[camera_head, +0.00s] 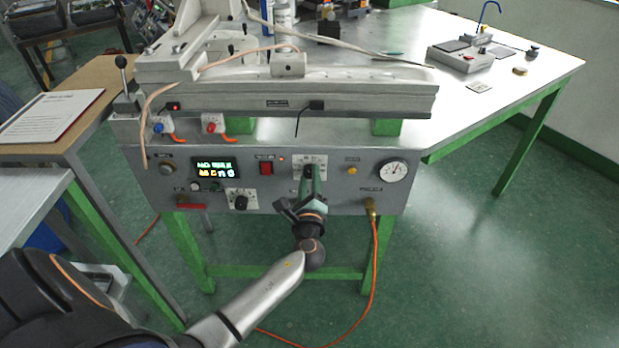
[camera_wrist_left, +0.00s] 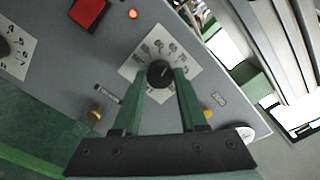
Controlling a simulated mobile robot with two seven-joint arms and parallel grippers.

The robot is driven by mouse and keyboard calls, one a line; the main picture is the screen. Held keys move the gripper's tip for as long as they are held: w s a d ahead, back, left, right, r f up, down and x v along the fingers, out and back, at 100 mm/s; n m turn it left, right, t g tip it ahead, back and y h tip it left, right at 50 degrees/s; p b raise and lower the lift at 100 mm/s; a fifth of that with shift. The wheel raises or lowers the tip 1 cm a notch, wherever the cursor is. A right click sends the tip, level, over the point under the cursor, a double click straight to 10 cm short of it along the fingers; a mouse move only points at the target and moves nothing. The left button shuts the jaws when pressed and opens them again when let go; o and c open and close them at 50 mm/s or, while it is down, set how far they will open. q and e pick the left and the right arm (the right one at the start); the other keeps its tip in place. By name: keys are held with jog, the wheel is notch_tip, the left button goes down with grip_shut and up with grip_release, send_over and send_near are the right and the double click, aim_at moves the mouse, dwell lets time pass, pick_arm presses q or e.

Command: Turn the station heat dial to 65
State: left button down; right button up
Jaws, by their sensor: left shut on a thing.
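A black round dial (camera_wrist_left: 160,74) sits on a white scale plate (camera_wrist_left: 143,65) on the grey front panel of the station. My left gripper (camera_head: 312,178) reaches the panel from below. In the left wrist view its two green fingers (camera_wrist_left: 168,82) close on the dial from both sides. My right gripper is not in view.
On the panel are a second dial (camera_head: 241,203), a lit display (camera_head: 214,169), a red switch (camera_head: 266,168), a yellow button (camera_head: 352,171) and a round gauge (camera_head: 393,172). An orange hose (camera_head: 375,250) hangs from a brass fitting at the lower right. The floor before the panel is clear.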

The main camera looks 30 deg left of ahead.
pick_arm(q)
jog(key=shift+r, duration=0.1)
jog(key=c, duration=0.6)
grip_release()
jog(key=shift+c, duration=0.2)
jog(key=shift+o, duration=1)
jog(key=v, duration=1.2)
jog(key=shift+s, duration=0.2)
jog(key=shift+d, duration=0.1)
